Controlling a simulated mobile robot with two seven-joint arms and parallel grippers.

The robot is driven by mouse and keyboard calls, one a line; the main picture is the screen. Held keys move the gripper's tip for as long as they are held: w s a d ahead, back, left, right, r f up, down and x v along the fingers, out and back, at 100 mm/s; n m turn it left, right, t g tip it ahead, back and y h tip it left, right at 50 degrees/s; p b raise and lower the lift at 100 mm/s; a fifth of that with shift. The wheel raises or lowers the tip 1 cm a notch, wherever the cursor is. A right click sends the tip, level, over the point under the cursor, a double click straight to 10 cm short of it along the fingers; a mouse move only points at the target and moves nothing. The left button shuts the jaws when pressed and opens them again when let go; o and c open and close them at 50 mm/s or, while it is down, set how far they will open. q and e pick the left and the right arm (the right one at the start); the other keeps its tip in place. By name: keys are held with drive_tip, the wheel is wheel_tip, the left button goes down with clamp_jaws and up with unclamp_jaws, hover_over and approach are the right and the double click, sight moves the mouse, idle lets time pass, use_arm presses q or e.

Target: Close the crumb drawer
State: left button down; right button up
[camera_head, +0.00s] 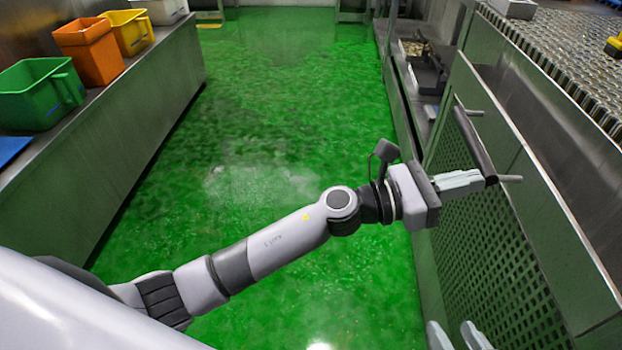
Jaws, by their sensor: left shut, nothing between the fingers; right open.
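The crumb drawer appears to be the steel unit with a perforated front (490,262) on the right. A dark bar handle (470,138) on silver posts stands out from it. How far the drawer is open cannot be told from this angle. My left gripper (482,180) reaches across from the left, shut and empty. Its fingertips are at the near end of the bar handle; whether they touch it is unclear. My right gripper (456,338) shows only its two fingertips at the bottom edge, apart and empty, below and in front of the perforated front.
A metal mesh conveyor (570,50) runs above the drawer unit. A low shelf with dark items (425,72) lies farther back. On the left, a steel counter (150,110) holds green (38,92), orange (88,50) and yellow (128,30) bins. The green floor between is clear.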

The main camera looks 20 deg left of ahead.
sight(497, 181)
use_arm(q)
drive_tip(key=d, duration=0.2)
drive_tip(key=w+d+b, duration=0.1)
drive_tip(key=d, duration=0.1)
drive_tip(key=shift+w, duration=0.1)
drive_tip(key=shift+d, duration=0.25)
drive_tip(key=shift+d+r, duration=0.1)
use_arm(e)
drive_tip(key=shift+w+a+y, duration=0.3)
drive_tip(key=shift+a+y, duration=0.1)
drive_tip(key=shift+a, duration=0.15)
